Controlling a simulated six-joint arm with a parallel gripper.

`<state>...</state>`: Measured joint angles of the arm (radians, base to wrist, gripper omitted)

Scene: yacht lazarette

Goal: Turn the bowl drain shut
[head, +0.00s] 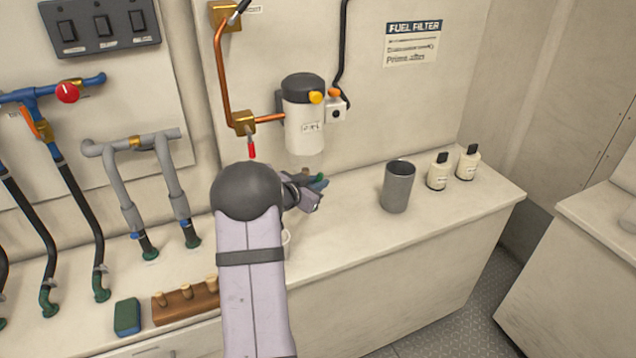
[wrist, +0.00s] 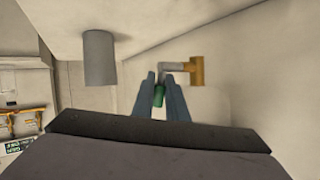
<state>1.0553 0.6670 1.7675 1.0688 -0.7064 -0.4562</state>
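The fuel filter (head: 303,125), a white canister with a dark cap, hangs on the back wall. In the wrist view a brass fitting (wrist: 197,70) with a grey arm (wrist: 172,66) and a green end (wrist: 159,95) shows just beyond my fingers; I take it for the bowl drain. My gripper (head: 312,197) is low, below the filter and above the counter. In the wrist view my gripper (wrist: 160,76) has its two fingers close together on either side of the green end. Whether they touch it I cannot tell. In the head view my arm hides part of this area.
A grey cup (head: 398,187) stands on the counter (head: 470,205) to the right, also in the wrist view (wrist: 100,58). Two small white bottles (head: 438,172) stand beyond it. Grey pipes (head: 165,165), a wooden peg block (head: 185,303) and a green block (head: 127,317) are at left.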

